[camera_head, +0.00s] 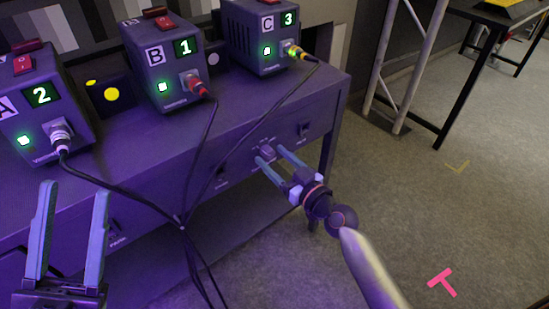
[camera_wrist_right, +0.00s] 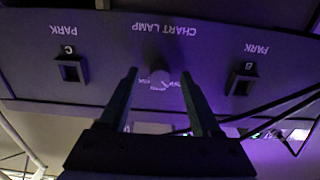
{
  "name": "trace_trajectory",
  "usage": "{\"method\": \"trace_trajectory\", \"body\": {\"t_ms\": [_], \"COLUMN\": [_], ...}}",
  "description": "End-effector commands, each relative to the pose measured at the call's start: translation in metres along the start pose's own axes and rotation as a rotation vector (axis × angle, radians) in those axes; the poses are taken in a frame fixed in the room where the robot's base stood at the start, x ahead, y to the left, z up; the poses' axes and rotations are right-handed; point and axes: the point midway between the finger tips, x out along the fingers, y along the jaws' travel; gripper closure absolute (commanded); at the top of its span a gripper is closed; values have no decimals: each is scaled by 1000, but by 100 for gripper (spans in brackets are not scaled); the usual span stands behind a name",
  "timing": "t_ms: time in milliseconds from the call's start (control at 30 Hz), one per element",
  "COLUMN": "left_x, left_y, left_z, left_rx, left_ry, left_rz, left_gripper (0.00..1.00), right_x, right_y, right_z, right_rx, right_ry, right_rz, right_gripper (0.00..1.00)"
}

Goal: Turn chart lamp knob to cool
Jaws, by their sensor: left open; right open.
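The chart lamp knob (camera_wrist_right: 160,78) is a small round knob on the front panel of the desk, under the label "CHART LAMP", which appears upside down in the right wrist view. In the head view the knob (camera_head: 267,150) is at the tips of my right gripper (camera_head: 268,156). My right gripper is open, with its two fingers (camera_wrist_right: 158,92) on either side of the knob; I cannot tell whether they touch it. The small lettering by the knob is too blurred to read. My left gripper (camera_head: 72,215) is open and empty at the lower left, in front of the desk.
Boxes A (camera_head: 50,110), B (camera_head: 165,75) and C (camera_head: 265,40) stand on the desk (camera_head: 240,120), each with a cable plugged in. The cables hang over the front edge left of my right gripper. Park sockets C (camera_wrist_right: 70,70) and B (camera_wrist_right: 241,78) flank the knob.

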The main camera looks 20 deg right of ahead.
Motion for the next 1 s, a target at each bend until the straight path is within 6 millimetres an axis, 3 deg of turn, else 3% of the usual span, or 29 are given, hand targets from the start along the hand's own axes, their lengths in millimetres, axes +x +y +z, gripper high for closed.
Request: {"method": "trace_trajectory", "body": {"t_ms": [300, 867, 1000], "left_x": [0, 0, 0], "left_y": [0, 0, 0], "left_z": [0, 0, 0], "left_rx": [-2, -2, -2], "left_ry": [-1, -1, -1], "left_rz": [0, 0, 0], "left_gripper": [50, 50, 50], "right_x": [2, 2, 2], "right_y": [0, 0, 0], "right_z": [0, 0, 0], "right_rx": [0, 0, 0], "right_ry": [-1, -1, -1], "right_rz": [0, 0, 0], "right_gripper": [36, 99, 100]}}
